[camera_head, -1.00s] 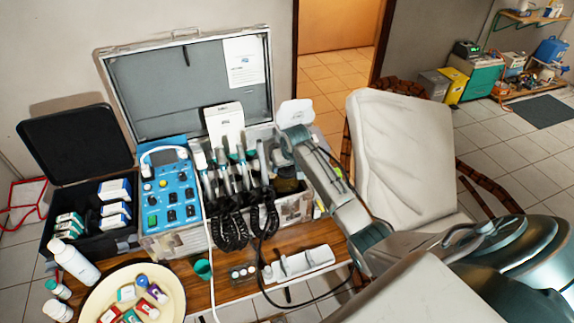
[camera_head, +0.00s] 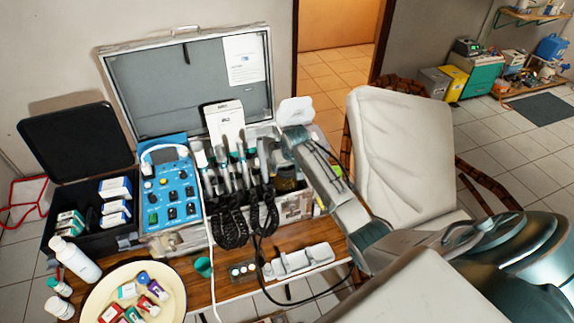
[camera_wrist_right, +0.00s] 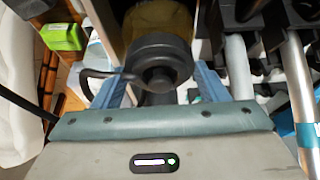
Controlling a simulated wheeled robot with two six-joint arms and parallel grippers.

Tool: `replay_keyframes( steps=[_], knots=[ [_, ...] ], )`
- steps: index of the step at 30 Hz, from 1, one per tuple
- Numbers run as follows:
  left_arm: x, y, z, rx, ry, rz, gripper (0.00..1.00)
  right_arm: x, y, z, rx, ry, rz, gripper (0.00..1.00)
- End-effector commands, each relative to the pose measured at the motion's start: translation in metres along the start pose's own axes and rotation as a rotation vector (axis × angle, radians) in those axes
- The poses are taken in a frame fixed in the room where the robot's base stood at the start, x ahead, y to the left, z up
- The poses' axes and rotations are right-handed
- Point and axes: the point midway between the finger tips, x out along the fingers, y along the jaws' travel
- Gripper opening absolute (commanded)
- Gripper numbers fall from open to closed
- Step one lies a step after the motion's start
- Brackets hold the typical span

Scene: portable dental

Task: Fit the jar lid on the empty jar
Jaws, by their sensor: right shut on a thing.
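My right gripper (camera_head: 268,152) reaches in from the right over the right end of the open case. In the right wrist view, its blue fingers (camera_wrist_right: 160,84) are shut on the black round jar lid (camera_wrist_right: 157,60), which has a raised knob in the middle. A yellowish-brown jar (camera_wrist_right: 165,22) shows just beyond the lid; I cannot tell whether the two touch. In the head view, the amber jar (camera_head: 287,180) stands in the right end of the case, partly hidden by my right arm. The lid is not clear there. My left gripper is out of view.
Dental handpieces (camera_head: 228,165) with black coiled cords stand close left of the gripper. A blue control unit (camera_head: 168,190) is farther left. A white box (camera_head: 224,124) stands behind. The padded chair (camera_head: 400,155) is right.

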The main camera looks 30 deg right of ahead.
Motion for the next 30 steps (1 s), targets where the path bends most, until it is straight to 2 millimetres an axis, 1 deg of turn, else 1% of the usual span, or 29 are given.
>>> replay_keyframes(
  steps=[11, 12, 14, 15, 25, 28, 30],
  knots=[
    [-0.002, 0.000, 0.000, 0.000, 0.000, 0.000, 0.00, 0.002, 0.000, 0.001, 0.000, 0.000, 0.000, 0.45],
    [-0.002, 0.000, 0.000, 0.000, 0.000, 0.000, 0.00, 0.002, 0.000, 0.001, 0.000, 0.000, 0.000, 0.73],
    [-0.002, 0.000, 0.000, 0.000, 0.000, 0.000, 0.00, 0.002, 0.000, 0.001, 0.000, 0.000, 0.000, 0.84],
    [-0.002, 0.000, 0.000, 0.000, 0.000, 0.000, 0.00, 0.002, 0.000, 0.001, 0.000, 0.000, 0.000, 0.92],
    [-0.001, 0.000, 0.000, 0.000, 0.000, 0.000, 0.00, -0.001, 0.000, 0.001, 0.000, 0.001, 0.000, 0.92],
    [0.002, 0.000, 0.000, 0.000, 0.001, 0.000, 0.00, -0.008, 0.000, 0.000, -0.001, 0.003, 0.000, 0.92],
    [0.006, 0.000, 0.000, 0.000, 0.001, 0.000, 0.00, -0.017, 0.000, 0.000, -0.001, 0.004, 0.000, 0.92]
  ],
)
